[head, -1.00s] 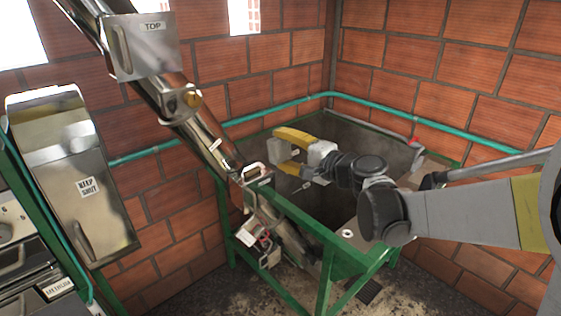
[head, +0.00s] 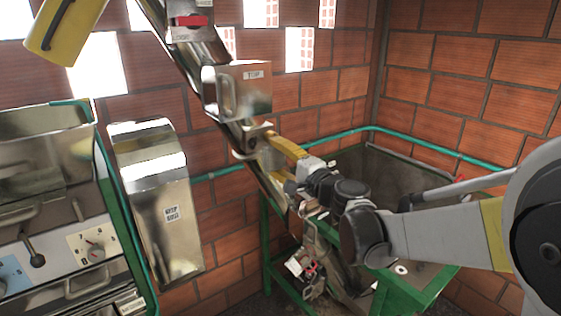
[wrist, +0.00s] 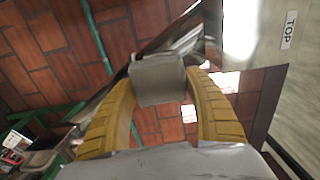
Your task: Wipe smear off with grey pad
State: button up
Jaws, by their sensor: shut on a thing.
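My gripper (head: 273,163) has yellow fingers and is shut on the grey pad (wrist: 158,78), a block held between the fingertips in the wrist view. In the head view the pad is hard to make out against the shiny metal elevator tube (head: 180,60). The gripper is beside the tube, just below the steel box labelled TOP (head: 245,92). The TOP panel also shows close at the right of the wrist view (wrist: 300,75). I cannot tell whether the pad touches the tube. I cannot make out a smear.
A green-framed tank (head: 405,185) stands below and behind my arm. A green pipe (head: 420,143) runs along the brick wall.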

aim_at(250, 141)
jog(key=x, duration=0.8)
jog(key=shift+w+a, duration=0.1)
jog(key=shift+a, duration=0.2)
jog(key=shift+x, duration=0.9)
jog(key=shift+w+a+b, duration=0.35)
jog(key=shift+w+b, duration=0.05)
jog(key=shift+w, duration=0.15)
jog(key=shift+r, duration=0.15)
